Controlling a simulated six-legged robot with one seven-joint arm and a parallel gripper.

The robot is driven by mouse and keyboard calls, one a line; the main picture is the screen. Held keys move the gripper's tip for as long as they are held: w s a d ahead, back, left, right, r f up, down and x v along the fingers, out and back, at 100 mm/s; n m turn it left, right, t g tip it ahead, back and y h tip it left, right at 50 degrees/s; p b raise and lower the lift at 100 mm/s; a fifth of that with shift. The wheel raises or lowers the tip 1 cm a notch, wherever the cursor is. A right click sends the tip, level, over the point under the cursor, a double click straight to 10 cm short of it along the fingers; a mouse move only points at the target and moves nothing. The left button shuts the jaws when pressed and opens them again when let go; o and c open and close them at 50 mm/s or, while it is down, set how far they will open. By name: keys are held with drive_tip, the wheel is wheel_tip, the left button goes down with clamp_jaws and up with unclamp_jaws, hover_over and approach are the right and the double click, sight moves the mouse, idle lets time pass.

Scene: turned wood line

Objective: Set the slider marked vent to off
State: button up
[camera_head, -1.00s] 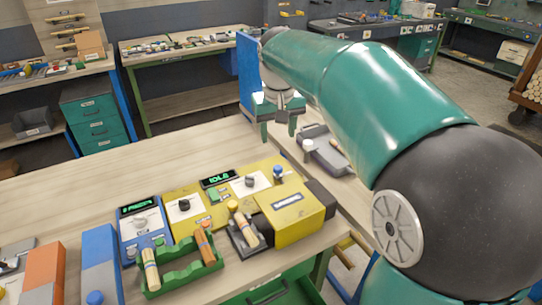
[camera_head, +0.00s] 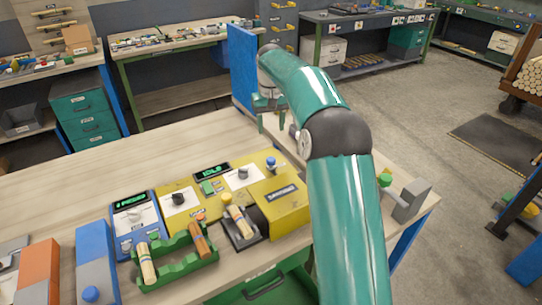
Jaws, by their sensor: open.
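I cannot make out which control is the slider marked vent; the small labels are unreadable. A yellow control panel (camera_head: 211,187) on the bench carries dark knobs, a blue knob (camera_head: 271,163) and a display (camera_head: 211,171) reading IDLE. A blue panel (camera_head: 136,227) with a green-lit display stands at its left. My gripper (camera_head: 268,104) is open, fingers down, beyond the panels near the bench's far right corner. It is apart from them, and nothing shows between its fingers. My arm covers part of the bench's right side.
A green rack (camera_head: 178,268) holding wooden turned pieces stands in front of the panels. A yellow box (camera_head: 282,205) adjoins them at the right. Blue-grey and orange-grey blocks stand at the left. A blue upright board (camera_head: 242,68) rises behind my gripper. The bench's back left is clear.

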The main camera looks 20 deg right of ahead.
sight(271, 159)
wheel_tip(271, 159, down, 13)
drive_tip(key=shift+r, duration=0.15)
clamp_jaws()
idle(0.4)
